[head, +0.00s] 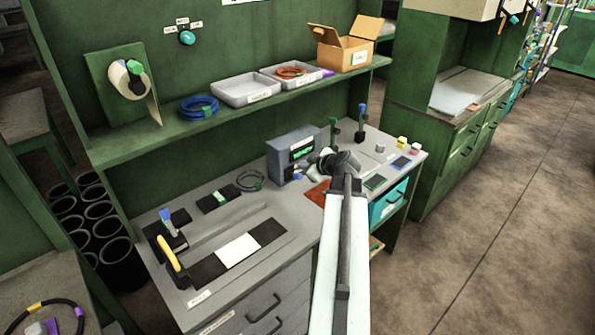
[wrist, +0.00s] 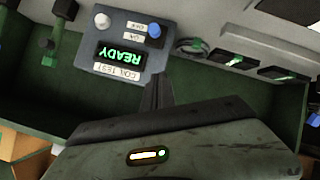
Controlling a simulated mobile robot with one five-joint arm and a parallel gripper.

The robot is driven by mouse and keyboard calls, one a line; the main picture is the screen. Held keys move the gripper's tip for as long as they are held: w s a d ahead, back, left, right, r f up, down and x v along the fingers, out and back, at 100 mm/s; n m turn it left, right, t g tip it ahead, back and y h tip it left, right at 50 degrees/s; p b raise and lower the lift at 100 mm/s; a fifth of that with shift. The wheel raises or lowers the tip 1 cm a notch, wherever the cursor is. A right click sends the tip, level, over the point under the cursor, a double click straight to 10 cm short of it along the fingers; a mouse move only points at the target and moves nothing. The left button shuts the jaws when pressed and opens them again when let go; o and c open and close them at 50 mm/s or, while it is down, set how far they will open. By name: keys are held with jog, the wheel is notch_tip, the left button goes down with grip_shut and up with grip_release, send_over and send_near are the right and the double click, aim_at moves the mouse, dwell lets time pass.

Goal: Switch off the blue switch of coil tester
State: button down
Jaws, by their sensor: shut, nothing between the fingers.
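The coil tester (head: 283,157) is a grey box on the workbench, under the shelf. In the wrist view its front panel (wrist: 92,72) appears upside down, with a lit green READY display (wrist: 121,55) and a COIL TEST label (wrist: 117,69). The blue switch (wrist: 154,30) is a round knob on that panel, beside small white labels. A white knob (wrist: 102,20) sits at the panel's other side. My gripper (head: 325,161) is shut and empty in front of the tester. In the wrist view its fingers (wrist: 159,78) point towards the panel, apart from the blue switch.
A coiled cable (head: 250,181) lies left of the tester. Dark tools with blue and green handles (head: 361,122) stand to its right. The shelf (head: 225,118) above holds grey trays, a blue coil and an open cardboard box (head: 343,53). Small blocks (head: 402,142) lie at the bench's right end.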

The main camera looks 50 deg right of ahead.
jog(key=b, duration=0.5)
send_over(295, 176)
jog(key=a, duration=0.2)
notch_tip(295, 176, down, 5)
jog(key=f+b, duration=0.1)
jog(key=s+d+f+b, duration=0.1)
jog(key=f+b, duration=0.1)
jog(key=shift+s+d+f, duration=0.25)
jog(key=shift+d+f, duration=0.05)
jog(key=shift+f, duration=0.05)
jog(key=shift+r, duration=0.1)
